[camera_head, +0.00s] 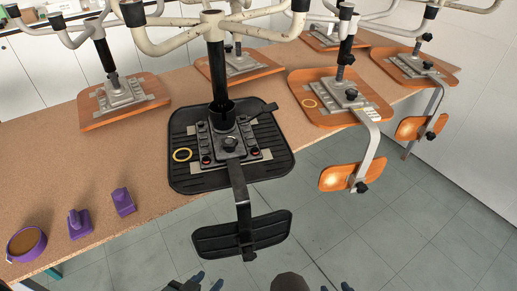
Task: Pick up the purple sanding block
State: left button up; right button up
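Two small purple blocks lie on the brown tabletop at the left. The nearer purple block (80,226) has a rounded, greyish raised grip. The other purple block (123,203) is to its right and slightly farther back, with a squarer raised top. I cannot tell for certain which one is the sanding block. My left gripper (205,281) shows only its tips at the bottom edge, apart and empty, well to the right of the blocks. My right gripper (335,288) barely shows at the bottom edge, its tips apart. Neither touches anything.
A purple-rimmed round item (26,243) lies left of the blocks. A black upturned chair (180,125) stands on the table (150,190) right of them, its backrest hanging over the edge. Several orange upturned chairs (124,103) stand behind and right. The tabletop around the blocks is clear.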

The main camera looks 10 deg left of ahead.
aim_at(124, 201)
jog(key=u, duration=1.45)
